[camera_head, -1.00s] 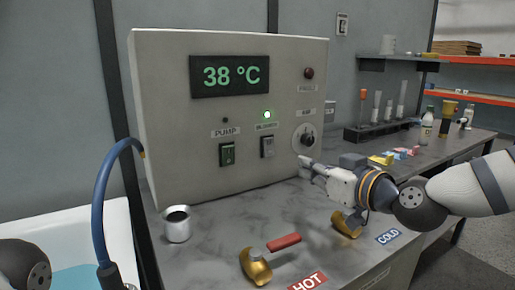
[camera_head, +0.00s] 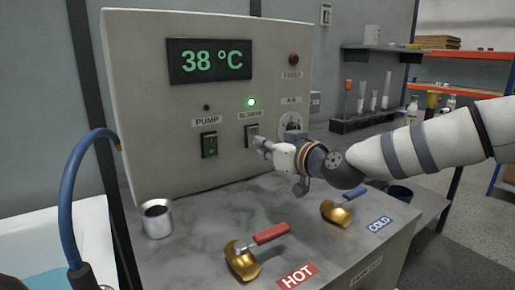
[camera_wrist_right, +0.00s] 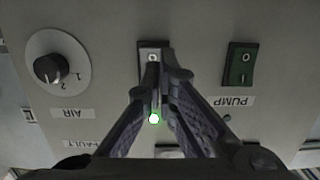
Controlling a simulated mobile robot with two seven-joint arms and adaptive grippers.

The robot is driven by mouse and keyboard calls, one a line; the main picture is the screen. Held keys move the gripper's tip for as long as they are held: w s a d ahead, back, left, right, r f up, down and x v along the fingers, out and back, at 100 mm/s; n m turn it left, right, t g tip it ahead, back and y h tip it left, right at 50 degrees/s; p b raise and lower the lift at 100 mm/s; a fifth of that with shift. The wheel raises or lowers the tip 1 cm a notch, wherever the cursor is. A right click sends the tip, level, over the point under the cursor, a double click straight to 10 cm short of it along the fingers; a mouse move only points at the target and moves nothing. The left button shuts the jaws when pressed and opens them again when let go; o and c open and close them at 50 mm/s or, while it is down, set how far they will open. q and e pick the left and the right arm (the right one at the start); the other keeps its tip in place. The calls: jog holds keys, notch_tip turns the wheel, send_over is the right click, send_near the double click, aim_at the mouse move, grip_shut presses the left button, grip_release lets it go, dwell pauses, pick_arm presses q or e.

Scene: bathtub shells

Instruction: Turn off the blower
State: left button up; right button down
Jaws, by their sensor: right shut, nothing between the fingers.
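The blower switch (camera_head: 252,131) is a grey rocker on the panel, under a lit green lamp (camera_head: 252,102) and the BLOWER label. My right gripper (camera_head: 259,143) is shut and empty, its fingertips right at the switch's lower part. In the right wrist view, which is upside down, the shut fingertips (camera_wrist_right: 152,70) overlap the blower switch (camera_wrist_right: 150,50) and hide part of it. I cannot tell whether they touch it. The green lamp (camera_wrist_right: 154,118) shows lit there between the fingers. My left gripper is not in view.
The green pump switch (camera_head: 209,145) is left of the blower switch, and the air knob (camera_head: 292,122) is to the right, close to my right wrist. Below stand a metal cup (camera_head: 157,219), a red-handled valve (camera_head: 243,262) and a blue-handled valve (camera_head: 336,213).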

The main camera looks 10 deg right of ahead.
aim_at(254, 136)
jog(key=shift+x, duration=1.1)
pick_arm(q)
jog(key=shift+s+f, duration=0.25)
pick_arm(e)
jog(key=shift+w+a, duration=0.1)
jog(key=shift+w, duration=0.15)
